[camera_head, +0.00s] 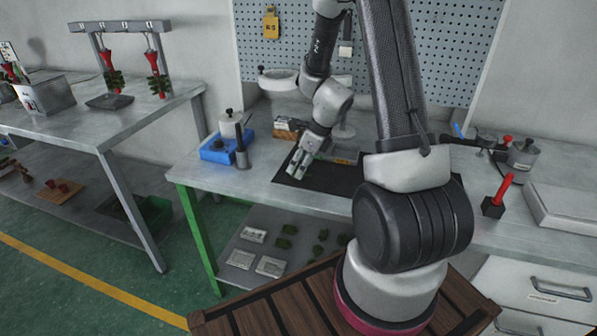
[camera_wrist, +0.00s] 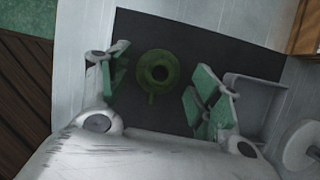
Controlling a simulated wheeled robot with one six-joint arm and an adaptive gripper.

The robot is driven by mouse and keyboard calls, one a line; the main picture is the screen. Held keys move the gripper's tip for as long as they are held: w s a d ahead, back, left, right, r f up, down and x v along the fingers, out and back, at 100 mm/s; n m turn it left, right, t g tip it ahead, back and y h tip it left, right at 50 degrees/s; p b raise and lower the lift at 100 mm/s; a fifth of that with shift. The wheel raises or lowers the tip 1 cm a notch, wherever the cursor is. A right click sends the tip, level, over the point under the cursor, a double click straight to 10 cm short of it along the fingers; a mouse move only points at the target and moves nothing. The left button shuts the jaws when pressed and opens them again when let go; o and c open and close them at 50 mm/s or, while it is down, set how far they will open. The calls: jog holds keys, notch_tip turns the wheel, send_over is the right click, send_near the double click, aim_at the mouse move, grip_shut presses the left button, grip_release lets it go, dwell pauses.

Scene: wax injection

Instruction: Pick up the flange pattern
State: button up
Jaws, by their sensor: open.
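The flange pattern (camera_wrist: 145,74) is a dark green ring with a hole in its middle and a small stub at its near side. In the wrist view it lies on a black mat (camera_wrist: 215,48). My gripper (camera_wrist: 162,88) is open above it, with one green-padded finger to the left of the ring and one to the right. Neither finger appears to touch it. In the head view my gripper (camera_head: 296,165) points down over the left part of the mat (camera_head: 328,180). I cannot make out the flange pattern there.
A grey tray (camera_wrist: 262,92) lies right of the fingers in the wrist view. A red-handled tool (camera_head: 503,188) stands at the right. A pegboard (camera_head: 290,40) closes off the back.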

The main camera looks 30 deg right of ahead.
jog(key=shift+w+a+f, duration=0.15)
jog(key=shift+f, duration=0.25)
jog(key=shift+c, duration=0.5)
jog(key=c, duration=0.7)
